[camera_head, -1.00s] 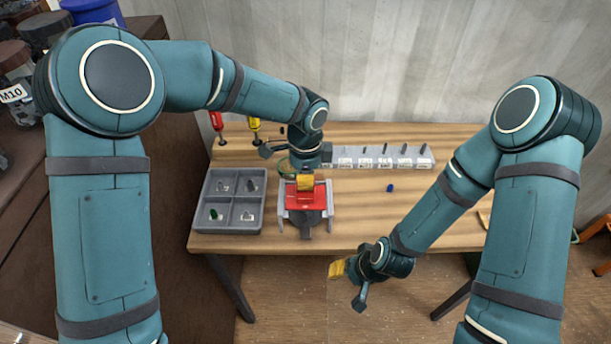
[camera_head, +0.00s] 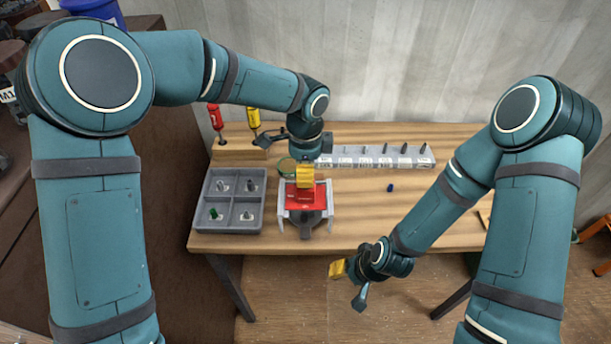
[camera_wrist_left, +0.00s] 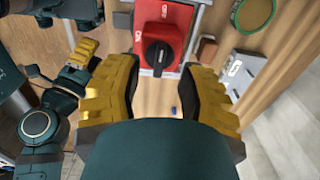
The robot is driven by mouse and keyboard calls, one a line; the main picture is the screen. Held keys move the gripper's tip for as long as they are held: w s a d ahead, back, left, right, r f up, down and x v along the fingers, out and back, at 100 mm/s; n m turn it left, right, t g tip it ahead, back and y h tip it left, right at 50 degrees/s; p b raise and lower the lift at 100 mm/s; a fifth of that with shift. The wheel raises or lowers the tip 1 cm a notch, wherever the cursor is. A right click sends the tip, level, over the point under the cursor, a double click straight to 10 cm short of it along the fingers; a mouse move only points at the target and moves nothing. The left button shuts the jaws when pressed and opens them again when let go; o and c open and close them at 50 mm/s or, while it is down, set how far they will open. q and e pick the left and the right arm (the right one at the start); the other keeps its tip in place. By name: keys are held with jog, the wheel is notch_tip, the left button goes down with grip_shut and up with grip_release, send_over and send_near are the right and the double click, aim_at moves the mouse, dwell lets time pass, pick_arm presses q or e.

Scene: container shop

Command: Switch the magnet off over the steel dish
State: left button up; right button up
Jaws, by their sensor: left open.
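A red switch box (camera_head: 306,198) with a black rotary knob (camera_wrist_left: 158,54) sits in a grey stand (camera_head: 306,228) near the table's front edge. My left gripper (camera_head: 305,176) is above the red box. In the left wrist view its yellow fingers are spread to either side of the knob, with nothing between them held. A round dish with a green rim (camera_wrist_left: 254,12) is just behind the stand, partly hidden by my left arm in the head view (camera_head: 287,166). My right gripper (camera_head: 338,269) is low in front of the table, away from everything; its jaw opening is unclear.
A grey four-compartment tray (camera_head: 228,200) with small parts stands left of the stand. A labelled grey bin row (camera_head: 375,157) runs along the back. Red and yellow screwdrivers (camera_head: 254,119) stand in a wooden block. A small blue part (camera_head: 390,187) lies on the otherwise clear right side.

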pick_arm(q)
notch_tip(320, 180, up, 9)
jog(key=shift+r, duration=0.2)
dwell(0.6)
